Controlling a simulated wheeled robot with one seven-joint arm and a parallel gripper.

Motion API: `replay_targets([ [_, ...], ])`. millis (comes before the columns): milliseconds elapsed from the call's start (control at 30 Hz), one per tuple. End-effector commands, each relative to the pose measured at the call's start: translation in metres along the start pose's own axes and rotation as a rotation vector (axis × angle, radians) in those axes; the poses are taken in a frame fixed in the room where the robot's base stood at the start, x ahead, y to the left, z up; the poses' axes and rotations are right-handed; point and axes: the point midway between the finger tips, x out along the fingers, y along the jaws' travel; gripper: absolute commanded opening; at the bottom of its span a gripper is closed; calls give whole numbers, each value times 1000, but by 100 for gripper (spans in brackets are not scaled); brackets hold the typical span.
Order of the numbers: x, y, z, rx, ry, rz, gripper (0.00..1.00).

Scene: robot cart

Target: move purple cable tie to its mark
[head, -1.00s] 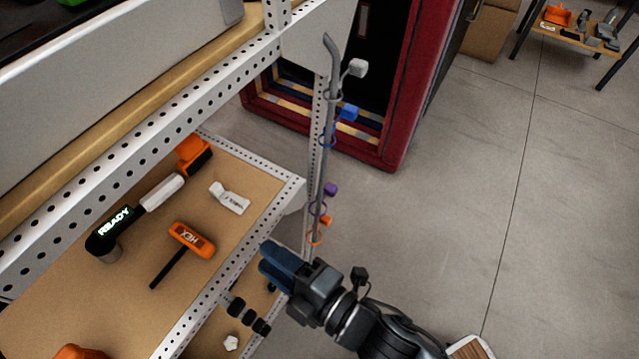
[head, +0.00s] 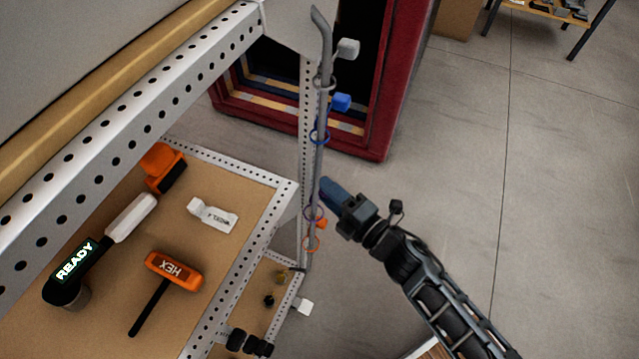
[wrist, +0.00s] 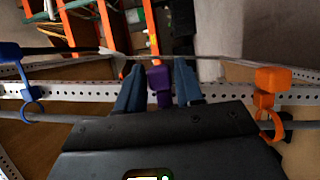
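The purple cable tie (wrist: 160,84) stands between the two blue fingers of my gripper (wrist: 160,88) in the wrist view. The fingers lie close on both sides of its head and look open around it; contact is not clear. In the head view, its purple ring (head: 313,213) is still around the grey upright rod (head: 316,165), and its head is hidden by my gripper (head: 326,188). A mark for it cannot be made out.
On the same rod hang a white tie (head: 347,48), a blue tie (head: 341,102) above and an orange tie (head: 311,243) just below. The shelf (head: 215,255) at left holds a HEX tool (head: 173,270) and other tools. Open floor lies to the right.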

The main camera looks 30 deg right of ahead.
Motion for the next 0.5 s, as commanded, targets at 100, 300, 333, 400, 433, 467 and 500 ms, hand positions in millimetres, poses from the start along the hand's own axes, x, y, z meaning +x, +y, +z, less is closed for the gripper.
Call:
replay_targets([
  [100, 16, -1, 0, 0, 0, 0, 36],
  [300, 29, 0, 0, 1, 0, -1, 36],
  [333, 29, 0, 0, 1, 0, -1, 36],
  [400, 30, 0, 0, 1, 0, -1, 36],
  [433, 30, 0, 0, 1, 0, -2, 36],
  [467, 30, 0, 0, 1, 0, -2, 36],
  [500, 30, 0, 0, 1, 0, -1, 36],
])
